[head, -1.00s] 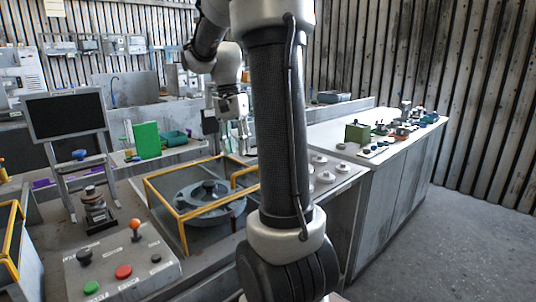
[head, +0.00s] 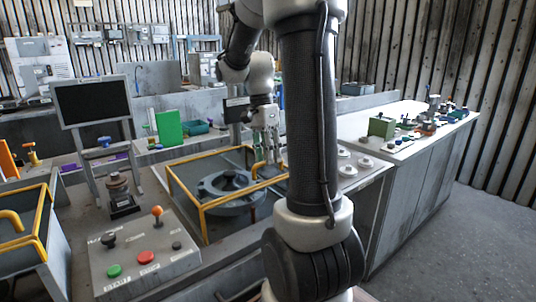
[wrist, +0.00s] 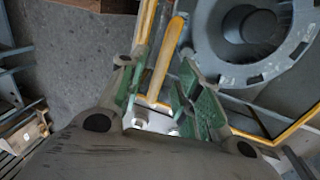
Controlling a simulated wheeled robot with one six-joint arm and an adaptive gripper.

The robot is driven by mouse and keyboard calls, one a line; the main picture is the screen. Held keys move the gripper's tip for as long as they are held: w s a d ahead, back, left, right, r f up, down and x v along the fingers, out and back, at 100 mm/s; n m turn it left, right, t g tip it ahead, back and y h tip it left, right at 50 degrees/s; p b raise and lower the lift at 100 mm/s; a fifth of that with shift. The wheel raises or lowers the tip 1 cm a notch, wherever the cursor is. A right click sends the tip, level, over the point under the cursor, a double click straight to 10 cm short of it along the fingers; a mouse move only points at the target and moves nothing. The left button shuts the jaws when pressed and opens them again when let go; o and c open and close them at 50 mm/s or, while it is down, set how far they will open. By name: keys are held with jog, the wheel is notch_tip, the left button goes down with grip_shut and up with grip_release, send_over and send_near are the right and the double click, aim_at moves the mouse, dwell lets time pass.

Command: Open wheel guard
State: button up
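The wheel guard (head: 203,222) is a yellow bar frame around the grey wheel (head: 228,186) on the bench in the head view. It looks closed, lying level around the wheel. My gripper (head: 266,163) is at the guard's right side, pointing down, partly beside my arm link. In the wrist view my gripper (wrist: 156,88) is open, with green finger pads on both sides. A yellow bar of the guard (wrist: 166,60) runs between the fingers, with gaps beside it; I cannot tell whether it touches them. The wheel (wrist: 250,40) shows at upper right there.
A control box (head: 145,258) with buttons and an orange-topped lever stands at front left. A monitor (head: 92,102) is behind it. Another yellow-railed bin (head: 45,262) is at far left. A white counter (head: 400,150) with small parts is at right. Floor is open at right.

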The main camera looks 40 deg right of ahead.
grip_shut()
jog(key=shift+w, duration=0.1)
